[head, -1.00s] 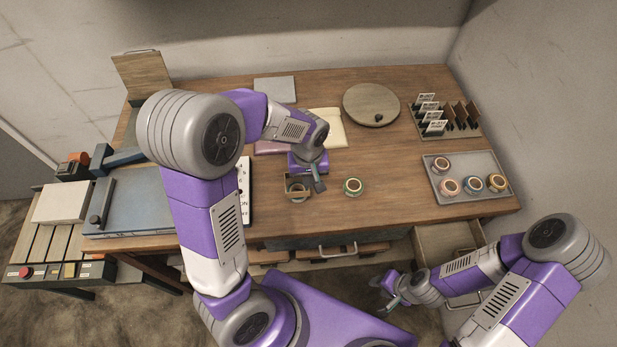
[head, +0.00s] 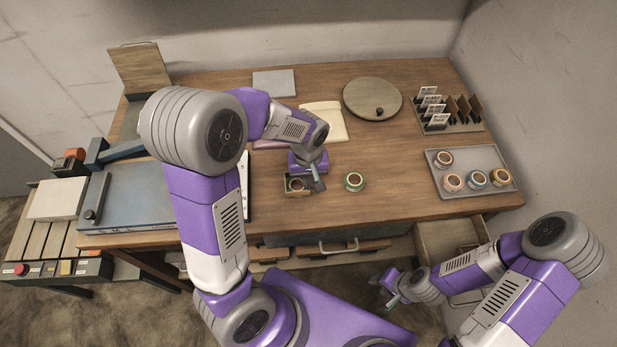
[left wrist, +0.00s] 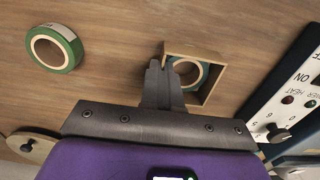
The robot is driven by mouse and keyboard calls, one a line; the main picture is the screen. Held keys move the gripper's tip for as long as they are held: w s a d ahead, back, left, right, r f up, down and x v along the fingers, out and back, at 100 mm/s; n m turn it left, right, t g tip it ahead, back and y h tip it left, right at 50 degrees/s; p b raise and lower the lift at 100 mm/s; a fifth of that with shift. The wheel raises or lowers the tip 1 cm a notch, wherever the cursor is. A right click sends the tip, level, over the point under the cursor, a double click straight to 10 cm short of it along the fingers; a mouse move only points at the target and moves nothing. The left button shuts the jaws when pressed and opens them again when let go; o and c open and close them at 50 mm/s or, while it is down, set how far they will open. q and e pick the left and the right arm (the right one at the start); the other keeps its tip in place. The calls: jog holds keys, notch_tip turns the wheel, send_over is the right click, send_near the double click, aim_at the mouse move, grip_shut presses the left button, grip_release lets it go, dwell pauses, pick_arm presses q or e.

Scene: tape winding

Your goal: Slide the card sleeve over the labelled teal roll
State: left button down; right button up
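The card sleeve (head: 287,193) is an open square brown box at the front middle of the table. The teal roll (left wrist: 186,73) shows inside it, with the sleeve's walls around it; its label is not visible. My left gripper (head: 318,184) is at the sleeve's right side. In the left wrist view its fingers (left wrist: 160,72) are close together across one wall of the sleeve (left wrist: 217,85) and appear shut on it; they hide part of that wall. My right gripper (head: 388,292) is open and empty, low in front of the table.
A green roll (head: 354,181) lies right of the sleeve, also in the left wrist view (left wrist: 53,49). A grey tray (head: 488,157) holds several rolls. A card rack (head: 452,126) and round board (head: 372,98) stand behind. The table between sleeve and tray is mostly clear.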

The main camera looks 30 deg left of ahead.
dwell(0.6)
pick_arm(q)
jog(key=c, duration=1.3)
grip_release()
jog(key=shift+r+p, duration=1.1)
jog(key=shift+r, duration=2.75)
